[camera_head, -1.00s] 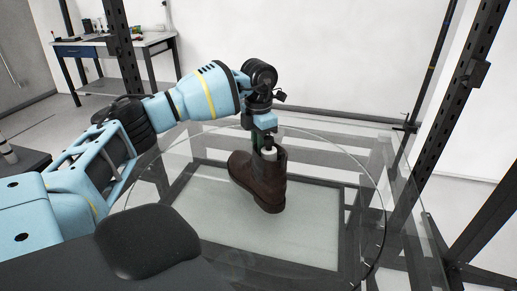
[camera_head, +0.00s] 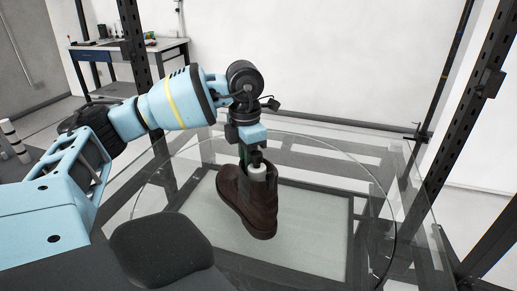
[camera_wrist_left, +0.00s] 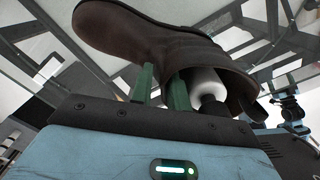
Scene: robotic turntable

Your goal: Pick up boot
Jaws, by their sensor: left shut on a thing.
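The dark brown boot (camera_head: 262,208) is upright over the round glass turntable (camera_head: 372,232) in the head view. I cannot tell whether its sole touches the glass. My left gripper (camera_head: 250,160) points down at the boot's top opening. In the left wrist view the boot (camera_wrist_left: 165,45) fills the upper middle. The green fingers of the left gripper (camera_wrist_left: 160,88) are shut on the boot's shaft wall, one finger at the opening. A white cylinder with a dark end (camera_wrist_left: 207,88) shows inside the opening. My right gripper is not in view.
Black perforated frame posts stand at the left (camera_head: 137,45) and right (camera_head: 478,105) of the turntable. A workbench (camera_head: 130,48) with small items stands at the back left. The glass around the boot is clear.

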